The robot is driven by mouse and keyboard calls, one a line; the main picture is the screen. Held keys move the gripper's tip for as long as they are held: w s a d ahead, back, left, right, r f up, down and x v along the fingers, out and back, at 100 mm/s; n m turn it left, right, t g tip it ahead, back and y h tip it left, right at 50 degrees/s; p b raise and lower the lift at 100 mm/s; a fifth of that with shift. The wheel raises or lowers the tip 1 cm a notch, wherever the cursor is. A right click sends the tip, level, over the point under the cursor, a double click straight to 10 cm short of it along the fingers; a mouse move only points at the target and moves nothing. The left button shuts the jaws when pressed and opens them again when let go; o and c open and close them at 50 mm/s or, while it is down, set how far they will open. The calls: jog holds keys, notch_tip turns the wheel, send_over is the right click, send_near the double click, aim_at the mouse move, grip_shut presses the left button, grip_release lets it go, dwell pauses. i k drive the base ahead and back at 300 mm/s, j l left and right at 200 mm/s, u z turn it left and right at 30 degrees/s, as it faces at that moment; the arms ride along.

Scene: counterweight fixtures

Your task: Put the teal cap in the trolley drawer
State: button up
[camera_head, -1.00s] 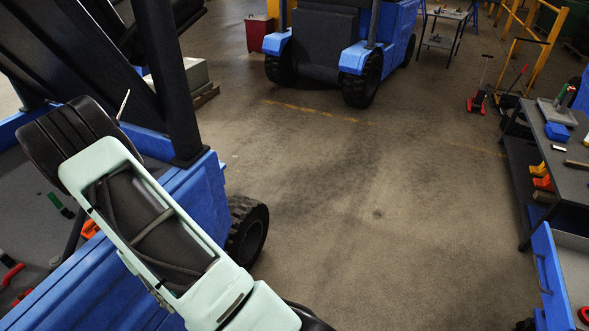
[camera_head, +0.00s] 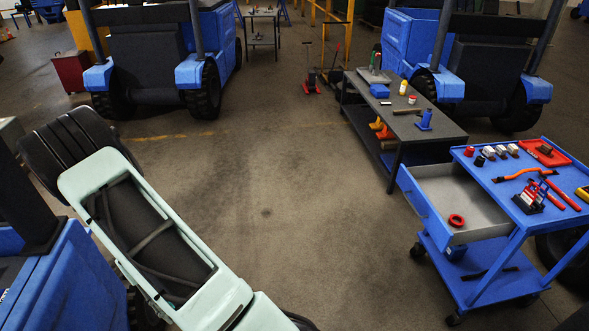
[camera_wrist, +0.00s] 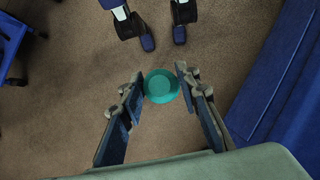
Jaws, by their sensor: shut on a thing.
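The teal cap (camera_wrist: 161,86) is round and shows in the wrist view between the fingers of my gripper (camera_wrist: 160,84). My gripper is shut on the cap and holds it above the brown floor. The head view shows neither the cap nor the gripper, only part of my arm at the lower left. The blue trolley (camera_head: 478,283) stands at the right in the head view. Its drawer (camera_head: 466,192) is pulled out towards the left, with a grey inside open to view. A red ring (camera_head: 456,220) lies in the drawer near its front end.
The trolley top holds a red tray (camera_head: 545,152), an orange-handled tool (camera_head: 524,174) and small parts. A dark workbench (camera_head: 440,128) stands behind the drawer. Blue vehicles stand at the back and lower left. The floor (camera_head: 290,220) between my arm and the trolley is clear.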

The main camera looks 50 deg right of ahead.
aim_at(469, 204)
jog(key=l+z, duration=0.1)
jog(key=z, duration=0.3)
jog(key=l+z, duration=0.1)
jog(key=z, duration=0.35)
jog(key=i+z, duration=0.1)
jog(key=z, duration=0.3)
jog(key=l+z, duration=0.1)
jog(key=z, duration=0.35)
jog(key=i+z, duration=0.1)
jog(key=z, duration=0.3)
jog(key=i+l+z, duration=0.1)
jog(key=z, duration=0.4)
jog(key=i+z, duration=0.3)
jog(key=z, duration=0.2)
jog(key=i+j+z, duration=0.4)
jog(key=i+z, duration=0.2)
jog(key=i+j+z, duration=0.1)
jog(key=i+j, duration=0.5)
jog(key=j, duration=0.1)
